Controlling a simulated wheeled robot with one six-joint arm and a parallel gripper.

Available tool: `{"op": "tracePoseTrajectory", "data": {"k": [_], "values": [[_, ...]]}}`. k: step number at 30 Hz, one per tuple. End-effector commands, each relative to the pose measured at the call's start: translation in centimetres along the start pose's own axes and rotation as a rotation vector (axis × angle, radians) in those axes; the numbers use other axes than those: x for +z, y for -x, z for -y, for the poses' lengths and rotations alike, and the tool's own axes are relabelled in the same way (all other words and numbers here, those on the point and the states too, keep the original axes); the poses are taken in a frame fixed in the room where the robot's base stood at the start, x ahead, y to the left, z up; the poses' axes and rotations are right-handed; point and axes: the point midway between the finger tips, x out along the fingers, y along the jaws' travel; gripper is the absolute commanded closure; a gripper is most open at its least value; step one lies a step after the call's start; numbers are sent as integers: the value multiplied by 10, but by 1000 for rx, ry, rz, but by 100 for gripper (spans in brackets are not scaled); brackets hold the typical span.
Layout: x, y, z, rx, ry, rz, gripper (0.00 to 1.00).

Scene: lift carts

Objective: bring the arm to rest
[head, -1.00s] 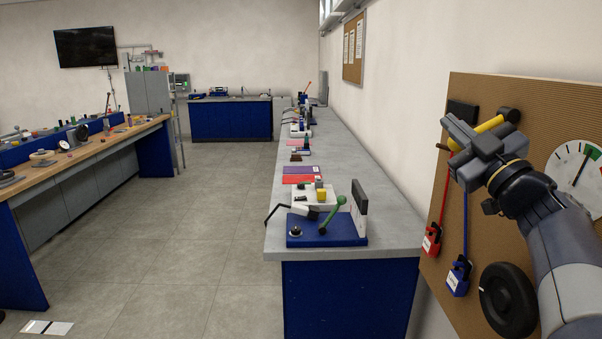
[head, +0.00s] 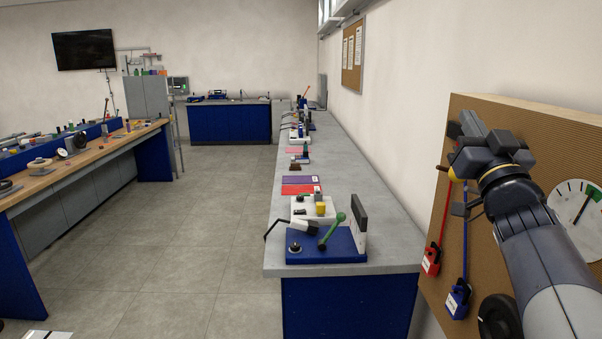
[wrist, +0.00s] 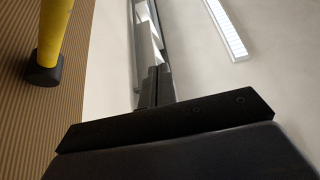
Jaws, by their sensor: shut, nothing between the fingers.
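My gripper (head: 470,124) is at the right in the head view, in front of the brown board, with its fingers pointing up and to the left. In the wrist view the fingers (wrist: 155,86) are together and empty, with pale wall and ceiling behind them. A yellow handle (head: 454,169) on the board is mostly hidden behind my gripper in the head view. Its black-tipped yellow bar (wrist: 55,35) stands clear of the fingers at the upper left of the wrist view.
The brown board (head: 439,240) carries a red padlock (head: 431,262), a blue padlock (head: 457,300), a black wheel (head: 497,318) and a white dial (head: 578,207). A grey bench (head: 385,240) with a blue lever fixture (head: 330,248) stands left of it. The floor (head: 200,240) beyond is clear.

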Motion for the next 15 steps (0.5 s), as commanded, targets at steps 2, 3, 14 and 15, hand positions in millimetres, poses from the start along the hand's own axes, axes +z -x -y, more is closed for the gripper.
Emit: {"op": "tracePoseTrajectory", "data": {"k": [2,3,14,15], "values": [[-10,-6,-2,28,-49,0,100],[-13,-8,-3,42,-74,0,100],[-24,-14,-13,128,-220,0,100],[-25,-14,-14,133,-228,-1,100]]}}
